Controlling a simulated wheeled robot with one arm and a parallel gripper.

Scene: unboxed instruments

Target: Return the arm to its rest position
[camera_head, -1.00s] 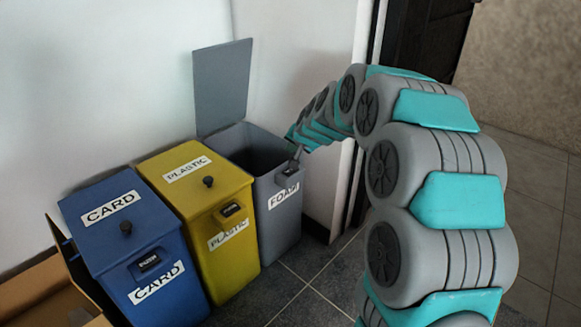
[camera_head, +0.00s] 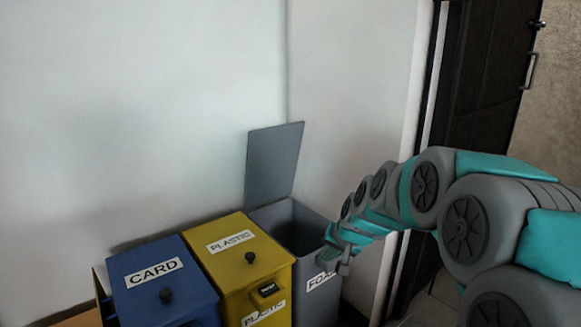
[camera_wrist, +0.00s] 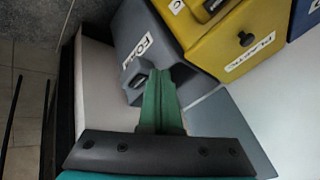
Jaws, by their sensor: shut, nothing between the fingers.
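My arm reaches in from the right in the head view and bends down to the grey bin marked FOAM (camera_head: 322,300). My gripper (camera_head: 342,262) is at that bin's front right rim; I cannot tell whether it touches it. In the wrist view my gripper (camera_wrist: 161,78) shows as two green fingers pressed together, shut and empty. They overlap the grey bin (camera_wrist: 148,38) in that view. The bin's lid (camera_head: 273,162) stands open and upright against the wall. The inside of the bin looks dark, and its contents are not visible.
A yellow PLASTIC bin (camera_head: 228,252) and a blue CARD bin (camera_head: 160,298) stand to the left, lids shut. A white wall (camera_head: 140,110) is close behind. A dark door (camera_head: 480,110) is at the right. A cardboard box edge (camera_head: 78,318) shows at lower left.

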